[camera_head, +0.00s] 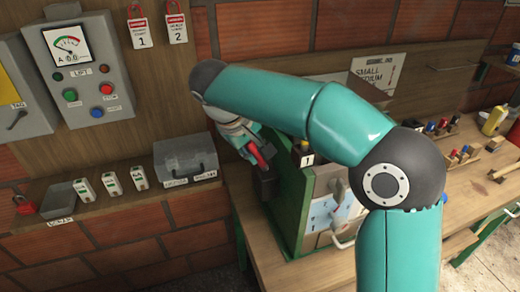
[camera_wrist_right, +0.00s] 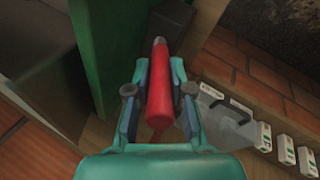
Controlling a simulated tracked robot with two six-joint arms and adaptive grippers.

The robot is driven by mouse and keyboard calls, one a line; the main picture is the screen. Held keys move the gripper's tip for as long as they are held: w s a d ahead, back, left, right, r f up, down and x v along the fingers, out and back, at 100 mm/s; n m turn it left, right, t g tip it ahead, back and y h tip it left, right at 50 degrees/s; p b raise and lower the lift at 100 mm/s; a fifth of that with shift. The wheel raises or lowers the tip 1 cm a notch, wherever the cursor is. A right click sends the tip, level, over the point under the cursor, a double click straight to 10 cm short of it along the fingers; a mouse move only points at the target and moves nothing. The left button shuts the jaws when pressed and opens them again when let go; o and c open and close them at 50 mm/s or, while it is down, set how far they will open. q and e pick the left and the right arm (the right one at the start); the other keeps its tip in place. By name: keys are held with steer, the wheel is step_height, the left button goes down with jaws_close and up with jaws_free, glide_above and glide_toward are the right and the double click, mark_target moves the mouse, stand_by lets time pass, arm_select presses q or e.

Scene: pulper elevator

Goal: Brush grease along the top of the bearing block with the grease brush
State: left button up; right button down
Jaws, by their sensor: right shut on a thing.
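My right gripper (camera_head: 252,148) is shut on the red handle of the grease brush (camera_head: 259,156). In the right wrist view the fingers of the gripper (camera_wrist_right: 157,92) sit on both sides of the red brush (camera_wrist_right: 160,100), whose grey end points away from me. A dark block (camera_head: 266,186), which looks like the bearing block, is at the left side of the green machine; it also shows in the wrist view (camera_wrist_right: 174,20). The brush end is close to the block's top; I cannot tell whether they touch. The bristles are not clearly visible. My left gripper is out of view.
The green machine frame (camera_head: 287,205) stands right beside the block. A grey lidded box (camera_head: 186,158) and a shelf with white tags (camera_head: 111,184) are to the left. The workbench (camera_head: 470,195) at right holds small parts and bottles.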

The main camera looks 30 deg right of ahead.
steer(key=shift+w+d+r+p, duration=0.1)
steer(key=shift+w+d+p, duration=0.05)
steer(key=shift+w+p, duration=0.4)
steer(key=shift+w+d+p, duration=0.1)
steer(key=shift+w+p, duration=0.25)
steer(key=shift+w, duration=0.15)
steer(key=shift+w+d+f+p, duration=0.1)
steer(key=shift+w+d+p, duration=0.05)
steer(key=shift+w+p, duration=0.35)
steer(key=shift+w+d+f+p, duration=0.1)
steer(key=shift+w+p, duration=0.4)
